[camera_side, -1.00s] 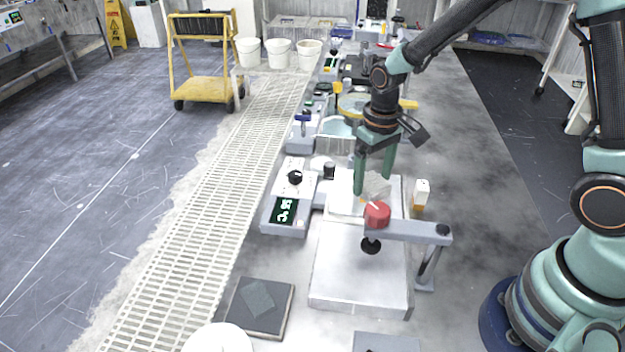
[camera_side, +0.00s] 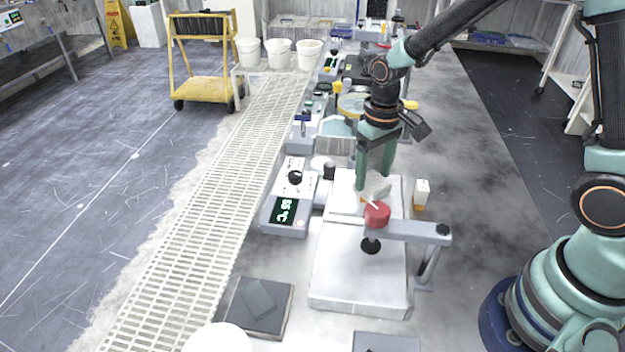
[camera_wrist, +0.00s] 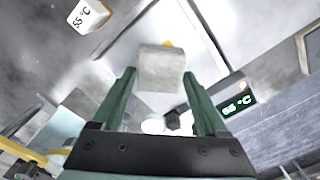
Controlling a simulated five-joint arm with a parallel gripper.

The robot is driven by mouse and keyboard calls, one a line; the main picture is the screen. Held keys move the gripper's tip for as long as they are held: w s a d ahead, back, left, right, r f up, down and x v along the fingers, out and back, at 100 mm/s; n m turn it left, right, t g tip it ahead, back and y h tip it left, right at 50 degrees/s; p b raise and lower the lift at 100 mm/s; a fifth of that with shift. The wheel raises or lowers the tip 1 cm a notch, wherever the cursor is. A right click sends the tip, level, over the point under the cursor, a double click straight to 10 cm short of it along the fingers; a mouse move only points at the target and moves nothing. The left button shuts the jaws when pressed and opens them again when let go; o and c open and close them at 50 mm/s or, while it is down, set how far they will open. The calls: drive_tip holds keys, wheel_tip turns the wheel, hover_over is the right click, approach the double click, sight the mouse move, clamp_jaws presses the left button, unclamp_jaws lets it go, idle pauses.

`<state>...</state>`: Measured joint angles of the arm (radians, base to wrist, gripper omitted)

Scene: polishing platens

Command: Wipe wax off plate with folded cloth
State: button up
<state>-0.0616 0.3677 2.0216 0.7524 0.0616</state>
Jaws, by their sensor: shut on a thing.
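My gripper (camera_side: 374,180) is shut on a folded pale cloth (camera_side: 376,188), low over the far part of the white plate (camera_side: 345,268). In the wrist view the cloth (camera_wrist: 160,70) is a thick whitish block between the two green fingertips of my gripper (camera_wrist: 160,82). The plate (camera_wrist: 118,38) lies behind the cloth there. A small orange-yellow patch (camera_wrist: 168,43) shows at the cloth's far edge and looks like wax. Whether the cloth touches the plate is hard to tell.
A red knob (camera_side: 377,214) on a grey clamp arm (camera_side: 415,231) stands just in front of the cloth. A control box (camera_side: 288,205) with a lit display is at the plate's left. A small white bottle (camera_side: 422,192) stands at its right. A dark pad (camera_side: 275,325) lies front left.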

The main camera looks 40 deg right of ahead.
drive_tip(key=shift+r, duration=1.9)
drive_tip(key=shift+r, duration=0.1)
